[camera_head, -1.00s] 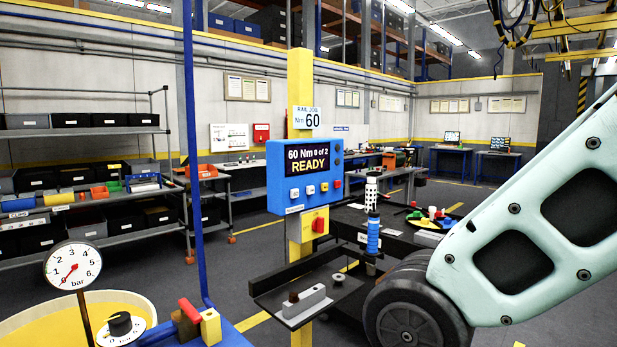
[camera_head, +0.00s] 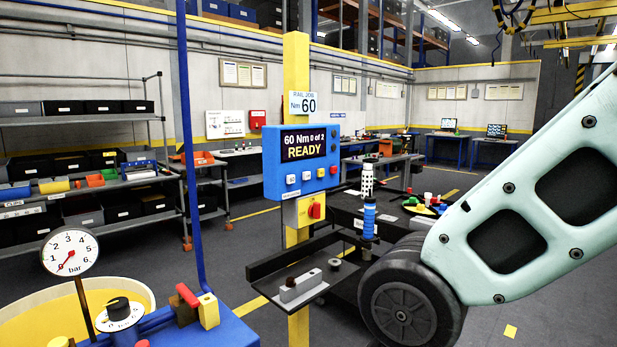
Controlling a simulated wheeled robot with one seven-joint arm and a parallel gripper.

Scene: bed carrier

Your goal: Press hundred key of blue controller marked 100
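The blue controller (camera_head: 300,163) is mounted on a yellow post in the middle of the head view. Its dark screen (camera_head: 303,143) reads "60 Nm 0 of 2 READY". The key markings are too small to read, so I cannot tell which is marked 100. My arm comes in from the right, with its dark rounded joint below and right of the controller. My gripper is not in view.
Under the controller is a yellow box with a red switch (camera_head: 314,211). A dark shelf (camera_head: 330,279) with a grey block juts from the post, beside a blue-and-white cylinder (camera_head: 369,218). A pressure gauge (camera_head: 70,252) and blue bench (camera_head: 222,335) stand at lower left.

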